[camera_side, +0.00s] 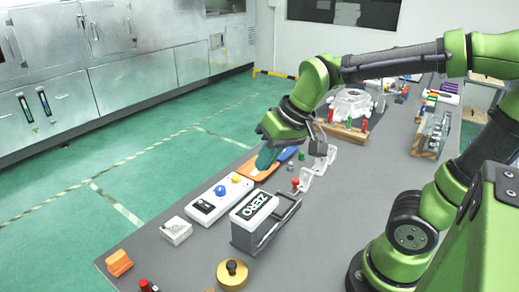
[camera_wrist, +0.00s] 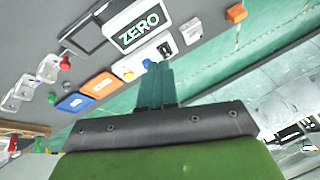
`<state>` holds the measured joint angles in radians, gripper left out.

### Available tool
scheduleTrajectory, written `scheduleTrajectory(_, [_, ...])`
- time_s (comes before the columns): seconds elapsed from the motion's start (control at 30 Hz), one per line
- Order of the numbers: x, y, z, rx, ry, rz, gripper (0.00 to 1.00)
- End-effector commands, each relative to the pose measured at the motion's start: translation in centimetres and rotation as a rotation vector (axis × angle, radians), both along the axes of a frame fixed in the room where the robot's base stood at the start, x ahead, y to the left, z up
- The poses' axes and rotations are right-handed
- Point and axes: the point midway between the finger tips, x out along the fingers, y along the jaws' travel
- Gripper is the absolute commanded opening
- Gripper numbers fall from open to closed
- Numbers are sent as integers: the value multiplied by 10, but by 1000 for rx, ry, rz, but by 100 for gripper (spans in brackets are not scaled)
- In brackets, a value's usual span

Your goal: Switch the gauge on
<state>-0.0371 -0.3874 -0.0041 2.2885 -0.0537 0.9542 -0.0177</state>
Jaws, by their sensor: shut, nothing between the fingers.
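A long white box (camera_side: 211,207) with a dark window, a blue button (camera_side: 220,190) and a yellow button (camera_side: 236,179) lies on the table; it may be the gauge. It also shows in the wrist view (camera_wrist: 134,63). A grey box with a screen reading ZERO (camera_side: 255,206) stands beside it, also in the wrist view (camera_wrist: 138,27). A small white switch-like box (camera_side: 176,230) sits nearer the front. My gripper (camera_side: 262,167) is shut and empty, above the table near the orange tray. In the wrist view its fingertips (camera_wrist: 154,68) overlap the blue button's edge; contact cannot be told.
An orange tray (camera_side: 244,169) and a blue tray (camera_side: 287,154) lie behind the white box. A red knob (camera_side: 295,184) and clear holders stand to the right. An orange block (camera_side: 119,262) and a brass weight (camera_side: 232,275) are in front. The table's left edge is close.

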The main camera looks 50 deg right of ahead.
Motion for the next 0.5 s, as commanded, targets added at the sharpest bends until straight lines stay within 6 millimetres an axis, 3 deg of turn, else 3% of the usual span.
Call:
scheduleTrajectory(0.27, [75, 5, -13, -66, 154, 87, 0])
scheduleTrajectory(0.5, [139, 10, -38, -133, 276, 171, 0])
